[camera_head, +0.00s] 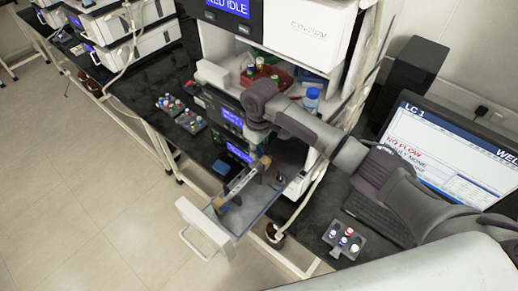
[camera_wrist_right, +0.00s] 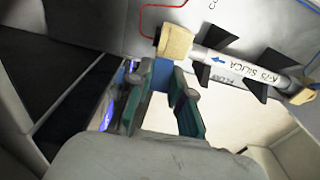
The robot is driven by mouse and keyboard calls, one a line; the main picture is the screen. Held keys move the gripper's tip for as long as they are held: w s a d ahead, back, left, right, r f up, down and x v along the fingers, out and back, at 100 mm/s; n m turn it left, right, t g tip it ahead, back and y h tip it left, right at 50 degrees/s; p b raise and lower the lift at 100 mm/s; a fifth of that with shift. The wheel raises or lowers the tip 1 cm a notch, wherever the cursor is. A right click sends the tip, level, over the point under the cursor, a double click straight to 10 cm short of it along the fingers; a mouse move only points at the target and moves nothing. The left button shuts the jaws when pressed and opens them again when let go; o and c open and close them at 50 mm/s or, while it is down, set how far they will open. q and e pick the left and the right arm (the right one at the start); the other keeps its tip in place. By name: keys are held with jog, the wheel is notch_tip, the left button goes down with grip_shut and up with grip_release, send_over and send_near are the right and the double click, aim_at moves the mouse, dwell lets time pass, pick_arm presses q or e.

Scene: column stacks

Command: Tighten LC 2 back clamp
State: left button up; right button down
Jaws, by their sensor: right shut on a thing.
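In the head view a column (camera_head: 240,182) lies in the pulled-out tray (camera_head: 243,219) of the middle instrument stack, with tan end pieces. The near end piece (camera_head: 219,203) is clear in the head view. In the wrist view the column (camera_wrist_right: 240,66) reads "K-75 SILICA" with a flow arrow and lies between black holders (camera_wrist_right: 216,46). My right gripper (camera_wrist_right: 164,66) has its fingertips at the back tan clamp (camera_wrist_right: 176,46) and is shut on it; the fingers partly hide the contact. In the head view it reaches down over the tray's inner end. My left gripper is not in view.
The white tray handle (camera_head: 205,229) sticks out over the floor. Vial racks (camera_head: 181,113) stand left on the black bench. A monitor (camera_head: 450,150) showing "LC 1", a keyboard (camera_head: 375,214) and a small vial rack (camera_head: 344,241) are at the right.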

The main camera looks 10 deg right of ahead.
jog(key=shift+a+f+g+h, duration=0.1)
jog(key=shift+g+h, duration=0.2)
dwell(0.4)
jog(key=c, duration=1)
grip_release()
jog(key=shift+w, duration=0.1)
jog(key=shift+c, duration=0.2)
notch_tip(320, 180, up, 12)
jog(key=shift+f, duration=0.15)
